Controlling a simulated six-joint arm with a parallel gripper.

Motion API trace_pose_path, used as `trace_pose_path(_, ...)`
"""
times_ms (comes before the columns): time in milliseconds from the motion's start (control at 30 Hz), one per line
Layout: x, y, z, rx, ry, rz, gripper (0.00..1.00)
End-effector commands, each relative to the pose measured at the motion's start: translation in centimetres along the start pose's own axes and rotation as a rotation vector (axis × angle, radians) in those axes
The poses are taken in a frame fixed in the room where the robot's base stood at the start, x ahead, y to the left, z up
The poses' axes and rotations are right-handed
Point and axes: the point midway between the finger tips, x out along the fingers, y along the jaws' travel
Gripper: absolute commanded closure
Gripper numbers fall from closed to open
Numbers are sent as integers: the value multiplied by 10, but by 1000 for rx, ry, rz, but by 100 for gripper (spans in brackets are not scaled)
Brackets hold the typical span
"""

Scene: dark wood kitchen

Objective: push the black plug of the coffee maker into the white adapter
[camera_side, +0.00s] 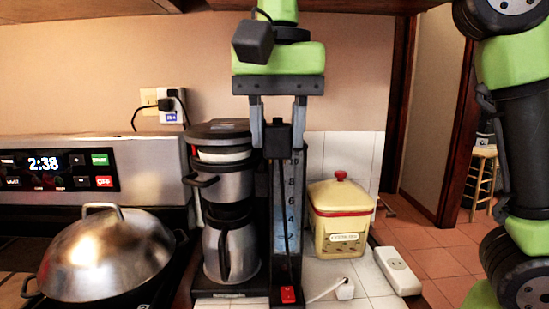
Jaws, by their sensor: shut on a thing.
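My gripper (278,128) points down in front of the coffee maker (228,185), shut on the black plug (277,140). The plug is between the two grey fingers, upright, with its dark cord hanging down in front of the water tank. Its prongs cannot be made out. A long white block with socket-like marks, which looks like the white adapter (398,270), lies on the tiles at the right, apart from the plug and lower in the picture. A small white plug-like piece (345,289) with a white cord lies to its left.
A yellow canister (340,218) with a red knob stands between the coffee maker and the white block. A domed pan (103,255) sits on the stove at left. The wall outlet (164,104) holds black plugs. Bare tiles show around the white block.

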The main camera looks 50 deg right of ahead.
Motion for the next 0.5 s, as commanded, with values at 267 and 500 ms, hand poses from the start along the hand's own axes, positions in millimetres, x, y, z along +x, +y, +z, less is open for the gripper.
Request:
trace_pose_path(267,0,27,-64,290,0,2,85)
trace_pose_path(500,0,87,-136,671,-1,3,85)
